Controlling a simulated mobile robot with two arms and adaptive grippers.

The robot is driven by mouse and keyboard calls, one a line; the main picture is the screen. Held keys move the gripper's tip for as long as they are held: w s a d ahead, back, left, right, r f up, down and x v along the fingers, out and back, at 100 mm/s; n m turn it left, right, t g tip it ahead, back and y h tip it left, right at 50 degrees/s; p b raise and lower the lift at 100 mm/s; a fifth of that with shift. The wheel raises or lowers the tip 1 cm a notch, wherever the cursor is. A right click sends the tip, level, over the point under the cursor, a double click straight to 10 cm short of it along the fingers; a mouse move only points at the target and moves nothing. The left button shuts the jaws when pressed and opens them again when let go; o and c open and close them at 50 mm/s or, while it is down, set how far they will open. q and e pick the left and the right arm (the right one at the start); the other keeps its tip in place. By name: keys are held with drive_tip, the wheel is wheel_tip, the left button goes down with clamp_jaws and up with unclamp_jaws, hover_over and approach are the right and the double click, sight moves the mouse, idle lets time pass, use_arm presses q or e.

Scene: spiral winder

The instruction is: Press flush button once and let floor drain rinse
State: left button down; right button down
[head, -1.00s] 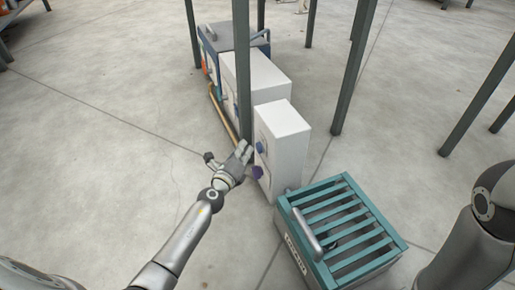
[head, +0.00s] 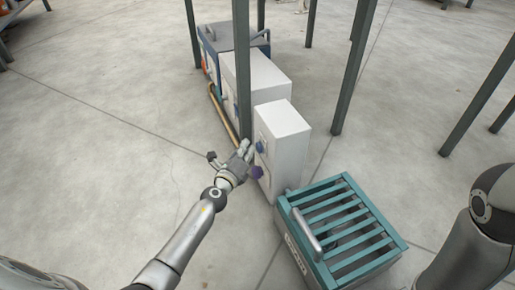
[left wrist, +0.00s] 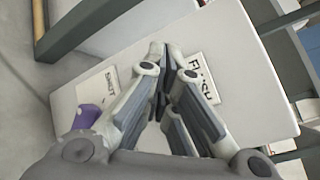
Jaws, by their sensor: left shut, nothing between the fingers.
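The white box (head: 287,146) stands on the floor at the centre, with a blue round button (head: 261,147) and a purple knob (head: 257,172) on its left side. In the left wrist view the box face (left wrist: 235,75) carries a FLUSH label (left wrist: 201,78) and a second label (left wrist: 97,88) near the purple knob (left wrist: 88,117). My left gripper (head: 247,147) is shut, its tips at the face beside the FLUSH label. The fingers hide the flush button in the wrist view, so contact cannot be told. The teal slatted floor drain (head: 345,225) sits in front of the box. My right gripper is out of view.
Another white box (head: 262,80) and a blue-grey unit (head: 228,38) stand behind. Dark posts (head: 243,70) rise close beside the boxes and my left gripper. A tan hose (head: 222,115) runs along the left. Floor to the left is clear.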

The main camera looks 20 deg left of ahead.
use_arm(q)
drive_tip(key=shift+w+d, duration=0.3)
drive_tip(key=shift+d, duration=0.05)
idle(0.5)
drive_tip(key=shift+s, duration=0.1)
drive_tip(key=shift+s+a, duration=0.5)
drive_tip(key=shift+a, duration=0.1)
drive_tip(key=shift+a, duration=0.1)
drive_tip(key=s+a, duration=0.3)
drive_tip(key=shift+s+a, duration=0.15)
drive_tip(key=shift+a, duration=0.15)
idle(0.3)
idle(0.6)
